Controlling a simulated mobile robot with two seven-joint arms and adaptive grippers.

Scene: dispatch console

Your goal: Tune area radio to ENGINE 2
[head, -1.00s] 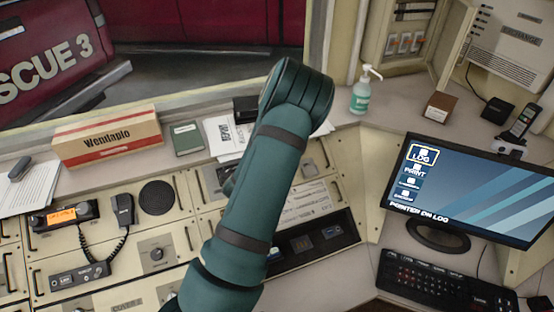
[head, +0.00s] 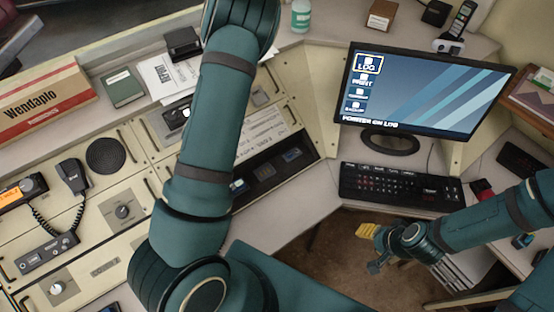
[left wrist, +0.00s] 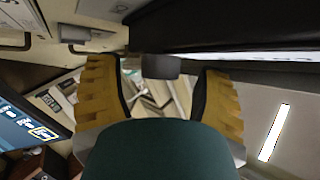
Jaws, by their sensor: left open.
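A radio (head: 22,190) with a small orange display is cut by the left edge of the head view; its display text is too small to read. A handset (head: 74,177) hangs beside it, its coiled cord running to a lower grey unit (head: 48,253). I cannot tell which is the area radio. My left arm rises across the middle, its gripper out of the head view. In the left wrist view my left gripper (left wrist: 160,68) is open, with a small grey block in sight between its yellow fingers. My right gripper (head: 370,240) is by the keyboard; its fingers are unclear.
Knobs (head: 123,211) and a round speaker (head: 105,155) sit on the sloped console. A Wendaplo box (head: 42,103) and green book (head: 122,88) lie on the ledge. A monitor (head: 425,90) and keyboard (head: 395,186) stand at right.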

